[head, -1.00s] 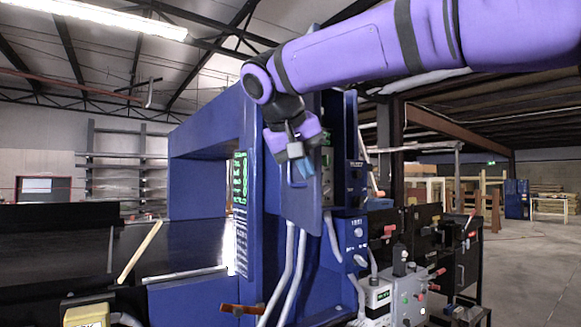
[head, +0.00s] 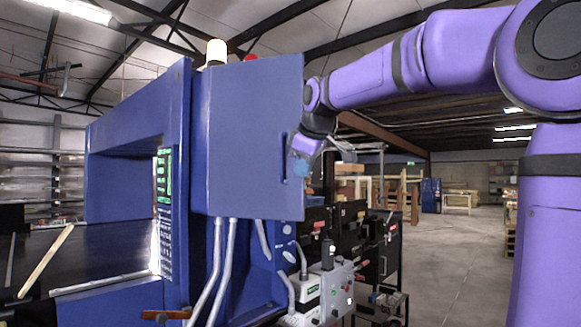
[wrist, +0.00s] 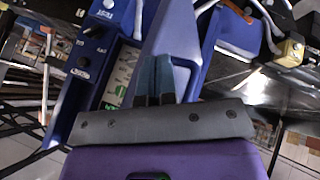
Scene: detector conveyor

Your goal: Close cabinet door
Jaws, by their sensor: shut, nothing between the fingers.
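The cabinet door (head: 245,135) is a flat blue panel with a dark vertical handle slot near its right edge. In the head view it shows nearly face-on, hiding the cabinet front behind it. My gripper (head: 299,168) is at the door's right edge, beside the handle, with the fingers shut and empty; whether they touch the door is not clear. In the wrist view the shut dark fingers (wrist: 155,80) lie in front of a blue panel that seems to be the door. A pale panel with green displays (wrist: 121,76) is visible to their left, so the door looks partly open.
The blue detector frame (head: 178,130) stands left of the door over the conveyor. Grey conduits (head: 222,270) run below the door. A grey control box (head: 338,285) and dark cabinets stand to the right. The floor (head: 450,245) further right is clear.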

